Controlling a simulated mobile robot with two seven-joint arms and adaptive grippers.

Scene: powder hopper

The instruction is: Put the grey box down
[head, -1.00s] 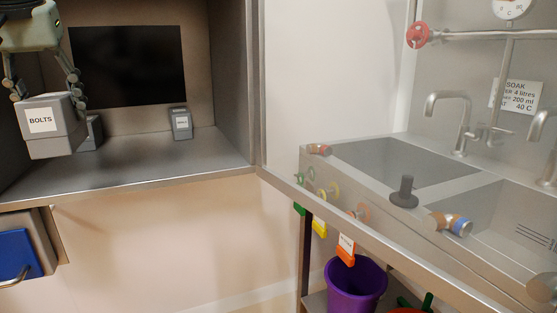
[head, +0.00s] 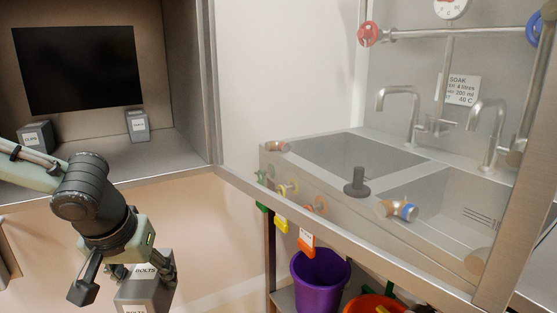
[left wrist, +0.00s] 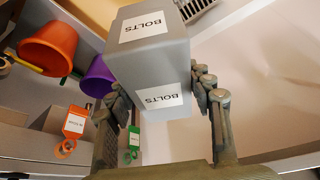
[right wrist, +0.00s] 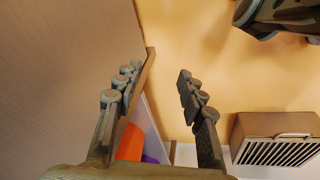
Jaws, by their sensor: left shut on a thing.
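The grey box labelled BOLTS (head: 146,293) hangs in my left gripper (head: 140,268), low in front of the shelf and partly cut off by the bottom edge of the head view. In the left wrist view the box (left wrist: 157,65) sits between the two fingers of the left gripper (left wrist: 166,100), which are shut on its sides. No surface touches the box in these views. My right gripper (right wrist: 162,85) shows only in its own wrist view, with its fingers apart and nothing between them.
Two other grey boxes stand in the shelf bay, one at left (head: 36,137) and one at right (head: 137,125). The steel sink unit (head: 340,150) fills the right side. A purple bucket (head: 320,280) and an orange bucket (head: 372,303) stand below it. A vent (right wrist: 275,150) shows in the right wrist view.

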